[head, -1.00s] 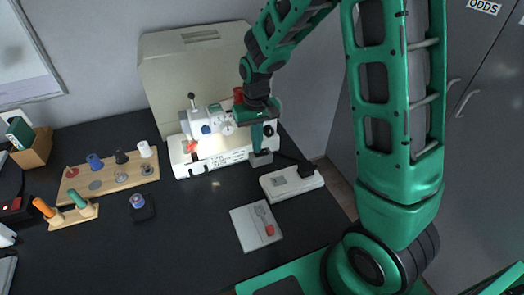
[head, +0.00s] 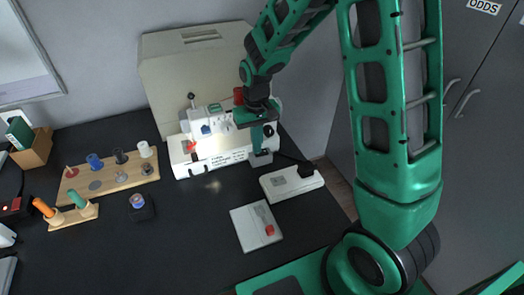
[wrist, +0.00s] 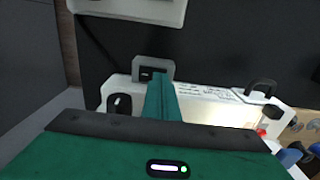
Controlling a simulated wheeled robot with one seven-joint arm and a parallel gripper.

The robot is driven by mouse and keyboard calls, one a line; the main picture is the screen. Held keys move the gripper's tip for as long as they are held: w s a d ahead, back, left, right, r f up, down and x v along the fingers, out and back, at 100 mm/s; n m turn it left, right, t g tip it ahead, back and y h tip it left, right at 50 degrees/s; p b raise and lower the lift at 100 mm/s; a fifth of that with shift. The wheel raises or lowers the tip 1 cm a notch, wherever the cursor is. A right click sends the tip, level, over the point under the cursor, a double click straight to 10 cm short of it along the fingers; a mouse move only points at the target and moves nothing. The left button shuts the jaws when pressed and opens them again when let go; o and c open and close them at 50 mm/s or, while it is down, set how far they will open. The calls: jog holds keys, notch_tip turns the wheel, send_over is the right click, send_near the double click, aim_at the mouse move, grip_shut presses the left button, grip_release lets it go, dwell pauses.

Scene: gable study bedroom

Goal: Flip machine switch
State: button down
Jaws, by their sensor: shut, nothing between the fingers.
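My gripper (head: 260,150) is shut and empty, pointing down over the box. In the wrist view, its green fingers (wrist: 160,85) end right beside the rocker and partly cover the box. I cannot tell whether they touch it or which way the rocker is set.
A white foot pedal (head: 292,182) lies in front of the box, with a dark cable between. A pale plate with a red-tipped lever (head: 256,228) lies nearer. A wooden spool rack (head: 108,180) stands left.

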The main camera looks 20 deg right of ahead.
notch_tip(320, 180, up, 7)
dwell(0.8)
jog(key=shift+f, duration=0.1)
jog(key=s+d+r+m, duration=0.2)
jog(key=s+d+r, duration=0.2)
jog(key=s+d, duration=0.3)
jog(key=s+d+r+m, duration=0.1)
jog(key=s+d+r, duration=0.2)
jog(key=s+d, duration=0.4)
jog(key=s+d+r+m, duration=0.1)
jog(key=s+d+m, duration=0.2)
jog(key=s, duration=1.2)
jog(key=shift+s+d, duration=0.2)
jog(key=shift+d, duration=0.35)
